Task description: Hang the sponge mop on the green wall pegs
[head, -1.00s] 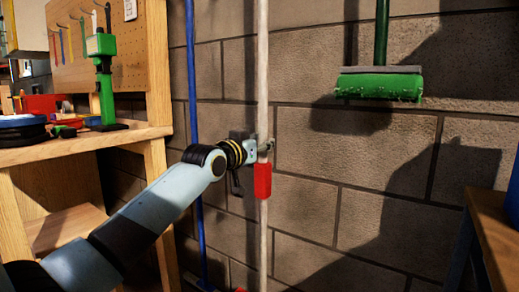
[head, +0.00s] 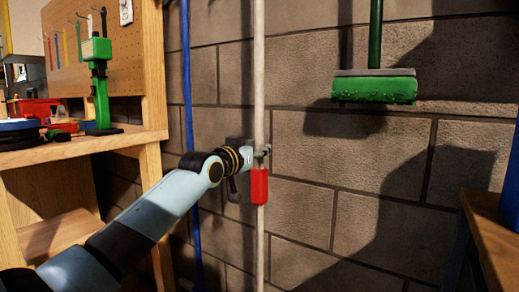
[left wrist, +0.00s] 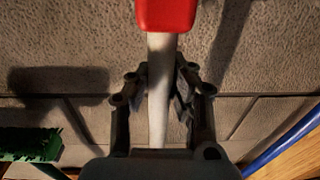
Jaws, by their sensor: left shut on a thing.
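A long upright white pole (head: 260,60) with a red sleeve (head: 259,187) stands in front of the block wall. It may be the sponge mop; both its ends are out of view. My left gripper (head: 262,153) is shut on this pole just above the red sleeve. In the left wrist view the white pole (left wrist: 158,85) runs between the fingers of my left gripper (left wrist: 160,85), and the red sleeve (left wrist: 166,14) is at the top edge. I see no green pegs. My right gripper is not in view.
A green brush head (head: 375,87) on a green handle hangs against the wall at right. A blue pole (head: 187,90) stands left of the white one. A wooden workbench (head: 80,145) with a green tool (head: 98,80) is at left; another wooden surface (head: 492,225) is at lower right.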

